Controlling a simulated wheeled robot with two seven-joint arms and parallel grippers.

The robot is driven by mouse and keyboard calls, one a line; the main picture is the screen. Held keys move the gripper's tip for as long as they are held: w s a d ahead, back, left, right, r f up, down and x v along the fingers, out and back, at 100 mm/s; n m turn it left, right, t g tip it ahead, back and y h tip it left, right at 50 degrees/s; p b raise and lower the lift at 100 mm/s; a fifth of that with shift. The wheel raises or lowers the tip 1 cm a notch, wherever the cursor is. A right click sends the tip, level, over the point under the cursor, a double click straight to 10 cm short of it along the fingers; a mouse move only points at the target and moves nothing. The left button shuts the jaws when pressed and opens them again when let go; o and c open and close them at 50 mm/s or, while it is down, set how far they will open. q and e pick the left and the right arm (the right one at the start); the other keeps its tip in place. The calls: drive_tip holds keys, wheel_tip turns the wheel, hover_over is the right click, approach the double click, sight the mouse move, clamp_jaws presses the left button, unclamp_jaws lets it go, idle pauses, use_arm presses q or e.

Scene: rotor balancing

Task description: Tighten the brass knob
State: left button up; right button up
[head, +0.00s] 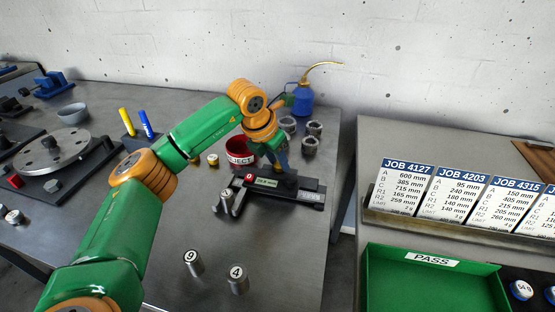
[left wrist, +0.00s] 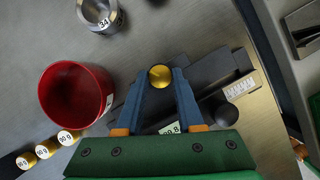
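The brass knob (left wrist: 160,77) shows in the left wrist view, on a dark measuring device (left wrist: 210,75) with a ruler scale. My left gripper (left wrist: 161,76) has its two blue fingers on either side of the knob, with the tips appearing to touch it. In the head view, my left gripper (head: 282,166) points down over the device (head: 312,191), and the knob is hidden there. A small digital display (head: 266,183) on the device is lit; its reading is partly covered in the wrist view. My right gripper is not in view.
A red reject cup (head: 239,151) stands just left of the device. Metal cylinders (head: 310,145) and a blue oil can (head: 303,99) stand behind. Loose weights 9 (head: 193,263) and 4 (head: 237,279) stand in front. A green PASS tray (head: 432,286) lies on the right table.

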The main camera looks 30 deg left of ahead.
use_arm(q)
clamp_jaws()
drive_tip(key=shift+r, duration=0.1)
drive_tip(key=shift+a+r+m+h+p, duration=0.1)
drive_tip(key=shift+m+h+p, duration=0.4)
drive_tip(key=shift+m+p, duration=0.65)
drive_tip(key=shift+w+m+g+h+p, duration=0.1)
drive_tip(key=shift+m+g+h+p, duration=0.3)
drive_tip(key=shift+m, duration=0.55)
drive_tip(key=shift+m+g+h+p, duration=0.2)
drive_tip(key=shift+m+p, duration=0.4)
drive_tip(key=shift+m, duration=0.3)
drive_tip(key=o, duration=0.9)
unclamp_jaws()
